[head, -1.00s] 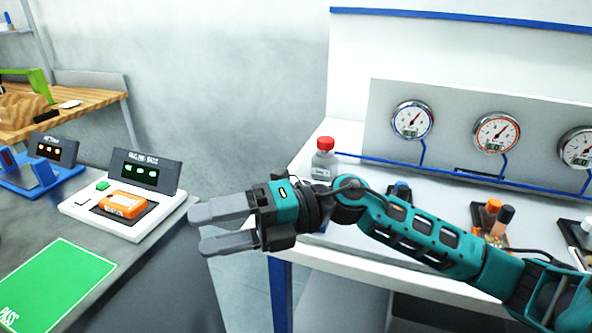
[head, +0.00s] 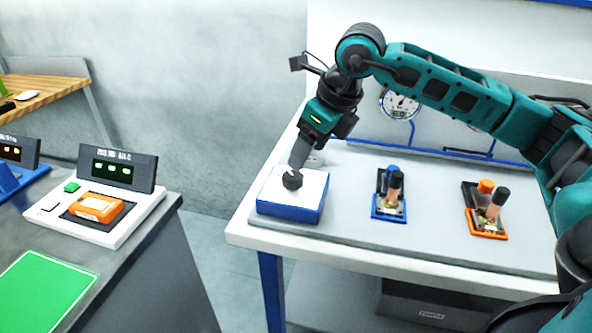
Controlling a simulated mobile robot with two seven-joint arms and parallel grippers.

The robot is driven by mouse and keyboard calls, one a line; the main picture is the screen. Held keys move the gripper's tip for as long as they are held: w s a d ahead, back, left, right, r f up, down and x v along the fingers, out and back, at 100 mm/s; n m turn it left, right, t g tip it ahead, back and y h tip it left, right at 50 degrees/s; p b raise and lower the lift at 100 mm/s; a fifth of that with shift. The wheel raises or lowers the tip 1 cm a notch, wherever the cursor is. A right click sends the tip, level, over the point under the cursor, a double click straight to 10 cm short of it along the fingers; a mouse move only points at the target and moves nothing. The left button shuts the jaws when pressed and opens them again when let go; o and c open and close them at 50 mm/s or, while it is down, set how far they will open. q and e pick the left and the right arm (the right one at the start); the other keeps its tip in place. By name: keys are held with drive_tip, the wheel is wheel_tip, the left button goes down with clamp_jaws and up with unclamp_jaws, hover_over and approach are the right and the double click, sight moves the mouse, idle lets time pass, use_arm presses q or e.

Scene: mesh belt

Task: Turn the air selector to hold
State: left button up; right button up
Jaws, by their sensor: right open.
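The air selector is a blue box with a white top (head: 312,190) at the left end of the white bench. A small black knob (head: 292,181) with a pale mark stands on its top. My right gripper (head: 297,160) points down at the knob from above, its fingers open and just over or around it. I cannot tell whether they touch the knob. The fingers overlap in this view and hide part of the knob's far side. Any lettering on the box is not readable. My left gripper is out of view.
A blue-based valve (head: 390,208) and an orange-based valve (head: 487,220) stand on the bench to the right. A gauge (head: 399,103) is on the panel behind. At left, a counter holds a scale-like device (head: 125,220) with an orange item and a green mat (head: 45,290).

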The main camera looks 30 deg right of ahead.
sight(294, 176)
drive_tip(key=x, duration=0.7)
drive_tip(key=shift+w+a+f, duration=0.1)
drive_tip(key=shift+w+f, duration=0.05)
drive_tip(key=shift+f, duration=0.05)
drive_tip(key=shift+c, duration=0.4)
drive_tip(key=c, duration=1)
